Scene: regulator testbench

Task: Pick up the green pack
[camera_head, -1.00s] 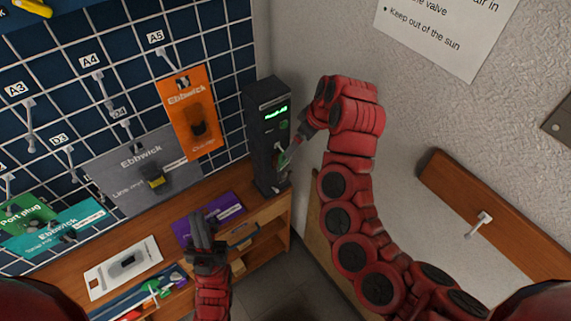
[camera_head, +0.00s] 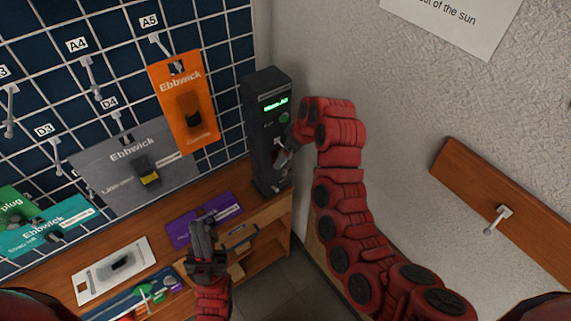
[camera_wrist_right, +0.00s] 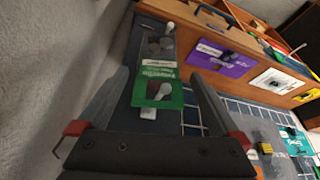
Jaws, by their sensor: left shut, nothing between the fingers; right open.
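A green pack (camera_wrist_right: 142,92) with a white label strip hangs at the front of the dark upright device (camera_head: 262,140). A pale hook shows at its cut-out in the right wrist view. My right gripper (camera_wrist_right: 158,92) is open, with one finger on either side of the pack in that view; I cannot tell whether they touch it. In the head view my right gripper (camera_head: 284,153) is at the device's front and mostly covers the pack. My left gripper (camera_head: 201,228) is shut and empty, above the shelf by the purple pack (camera_head: 222,208).
An orange pack (camera_head: 168,88), a grey pack (camera_head: 105,180), a teal pack (camera_head: 22,240) and another green pack (camera_head: 12,203) are on the grid wall at left. A white pack (camera_head: 88,285) lies on the wooden shelf. A textured wall stands close on the right.

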